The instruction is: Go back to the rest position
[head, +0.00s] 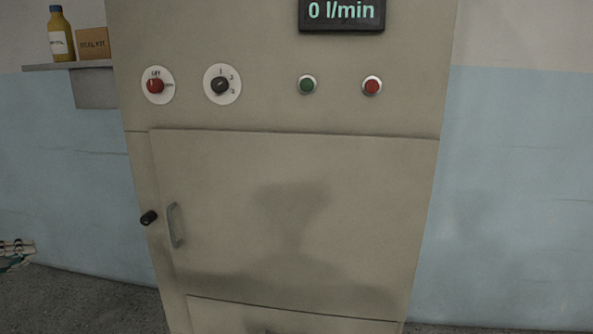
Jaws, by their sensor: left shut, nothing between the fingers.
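A tall beige cabinet (375,190) fills the middle of the head view. Its front door is closed flush, with a metal handle (175,225) and a small black knob (148,217) at the left. A small part of my left gripper (24,248) shows at the far left edge, low down. It is shut and empty, well apart from the cabinet in the picture. Most of my left arm is outside the frame. My right gripper is not in view.
The panel has a red switch (155,86), a black dial (220,86), a green button (307,85), a red button (372,86) and a display (341,12) reading 0 l/min. A wall shelf (90,65) holds a bottle (61,38) and a box (93,43).

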